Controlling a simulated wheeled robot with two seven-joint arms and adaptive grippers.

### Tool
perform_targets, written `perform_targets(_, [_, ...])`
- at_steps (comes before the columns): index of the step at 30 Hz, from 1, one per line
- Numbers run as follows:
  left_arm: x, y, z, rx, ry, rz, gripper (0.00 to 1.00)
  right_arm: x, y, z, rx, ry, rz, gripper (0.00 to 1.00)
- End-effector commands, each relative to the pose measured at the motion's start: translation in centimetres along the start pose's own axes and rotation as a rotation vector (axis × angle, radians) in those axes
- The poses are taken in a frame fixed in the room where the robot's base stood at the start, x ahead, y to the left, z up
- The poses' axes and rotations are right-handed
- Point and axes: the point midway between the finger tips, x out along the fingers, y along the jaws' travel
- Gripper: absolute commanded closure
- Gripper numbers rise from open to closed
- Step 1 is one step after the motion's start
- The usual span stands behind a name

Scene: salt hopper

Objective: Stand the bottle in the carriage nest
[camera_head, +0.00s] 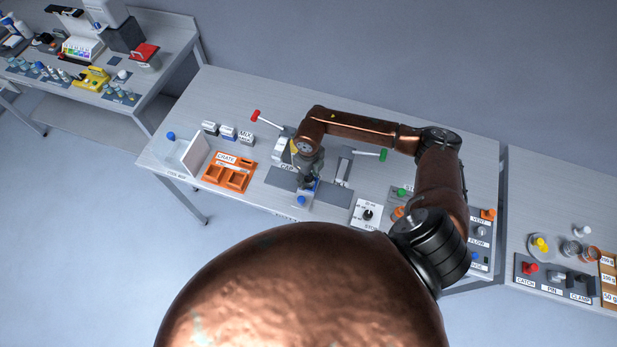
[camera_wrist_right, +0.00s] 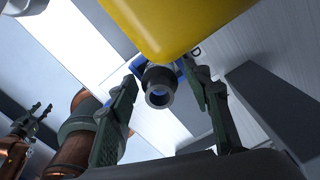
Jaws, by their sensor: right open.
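My right gripper (camera_head: 307,180) points down over the middle of the table, by a small blue part that it partly covers. In the right wrist view my right gripper (camera_wrist_right: 165,68) is open, with one finger on each side of a dark grey round neck with an open mouth (camera_wrist_right: 159,96). This looks like the bottle; blue shows behind it. I cannot tell whether the fingers touch it. The carriage nest is not clearly visible; my arm and gripper hide part of that spot. A dark gripper, seemingly my left one (camera_wrist_right: 36,118), shows small at the left of the wrist view.
An orange crate (camera_head: 216,182) and a clear-walled bin (camera_head: 193,154) stand to the left. Levers with red (camera_head: 255,115) and green (camera_head: 383,155) knobs rise on either side of my gripper. A dial box (camera_head: 368,213) sits to the right. A yellow block (camera_wrist_right: 180,25) fills the wrist view's top.

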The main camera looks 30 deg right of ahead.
Motion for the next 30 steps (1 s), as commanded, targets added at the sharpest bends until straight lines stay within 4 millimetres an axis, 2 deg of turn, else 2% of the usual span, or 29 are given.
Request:
perform_targets(5, [-0.4,0.0,-0.1,0.0,0.001,0.0,0.6,-0.4,0.0,0.0,0.0,0.0,0.0,0.55])
perform_targets(8, [0.0,0.0,0.0,0.0,0.001,0.0,0.6,-1.4,-0.1,0.1,-0.001,-0.003,-0.003,0.55])
perform_targets(21, [1.9,0.1,0.2,0.0,-0.001,0.0,0.6,-10.0,-0.1,0.1,-0.001,-0.003,-0.003,0.55])
perform_targets(25, [2.2,0.1,0.3,0.0,-0.001,0.0,0.6,-11.5,-0.1,0.1,0.0,-0.001,-0.001,0.55])
perform_targets(30, [2.3,0.1,0.3,0.0,-0.001,0.0,0.6,-12.3,0.0,0.0,0.0,-0.001,0.0,0.55])
